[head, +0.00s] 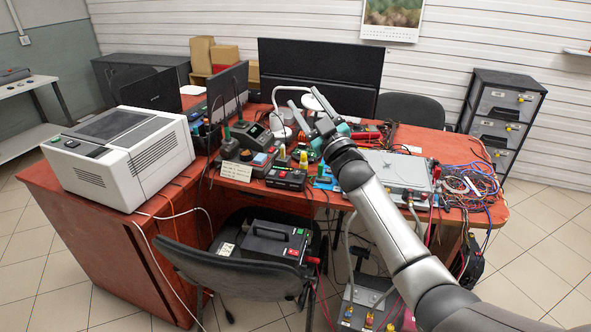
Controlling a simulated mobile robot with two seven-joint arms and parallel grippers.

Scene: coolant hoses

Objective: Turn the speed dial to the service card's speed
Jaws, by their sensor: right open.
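My right gripper (305,98) is open and empty, raised above the middle of the red desk, its fingers pointing up and left in the head view. A small cream card (237,171) with writing too small to read stands at the desk's front edge; I cannot tell whether it is the service card. I cannot make out the speed dial for certain. A flat grey metal unit (395,168) with hoses at its front lies on the desk, partly behind my right forearm. A hose-fitted unit (366,302) stands on the floor below. My left gripper is not in view.
The red desk (170,214) is crowded with small instruments (287,177) and tangled cables (470,185). A white printer-like machine (125,155) stands at left. A chair (235,268) with a black case (275,240) blocks the front. Tiled floor is clear at right.

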